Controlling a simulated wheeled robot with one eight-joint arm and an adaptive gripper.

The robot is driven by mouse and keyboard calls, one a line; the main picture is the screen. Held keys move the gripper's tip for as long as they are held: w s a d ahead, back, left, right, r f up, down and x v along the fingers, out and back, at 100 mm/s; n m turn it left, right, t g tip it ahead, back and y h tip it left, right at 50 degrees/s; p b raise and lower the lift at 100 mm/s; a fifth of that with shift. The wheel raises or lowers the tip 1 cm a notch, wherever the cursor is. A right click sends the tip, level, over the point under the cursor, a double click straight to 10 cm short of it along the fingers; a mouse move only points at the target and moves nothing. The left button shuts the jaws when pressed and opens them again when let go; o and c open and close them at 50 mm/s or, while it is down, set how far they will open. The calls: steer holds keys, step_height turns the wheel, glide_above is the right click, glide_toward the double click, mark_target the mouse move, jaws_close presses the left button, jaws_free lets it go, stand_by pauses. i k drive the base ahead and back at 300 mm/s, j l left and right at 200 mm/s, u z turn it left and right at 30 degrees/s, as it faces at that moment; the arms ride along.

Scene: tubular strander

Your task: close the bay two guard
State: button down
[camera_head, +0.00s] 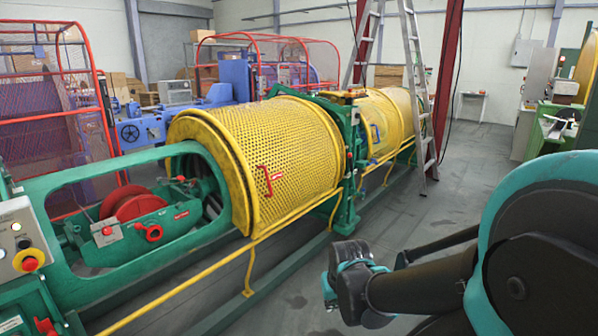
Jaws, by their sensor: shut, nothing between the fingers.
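A large yellow perforated cylindrical guard (290,135) with a red handle (268,181) covers the middle of the green-framed machine. A second yellow guard (387,112) stands farther back along the same line. I see no label that tells which is bay two. To the left of the nearer guard, an open green frame (95,172) shows a red reel (133,204) inside, uncovered. My arm fills the lower right and reaches toward the machine's front, apart from the guards. I cannot make out my gripper's fingers; they seem hidden behind the arm links.
A yellow rail (290,222) runs along the machine's front. A control box (22,240) with buttons stands at the left. A stepladder (415,95) and a red post (446,75) stand beyond the far guard. The grey floor (440,215) at right centre is clear.

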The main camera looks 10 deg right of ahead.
mark_target(259, 229)
steer(key=z, duration=0.25)
steer(key=i+l+z, duration=0.15)
steer(key=i, duration=0.7)
steer(key=i+l+z, duration=0.15)
steer(key=i, duration=0.7)
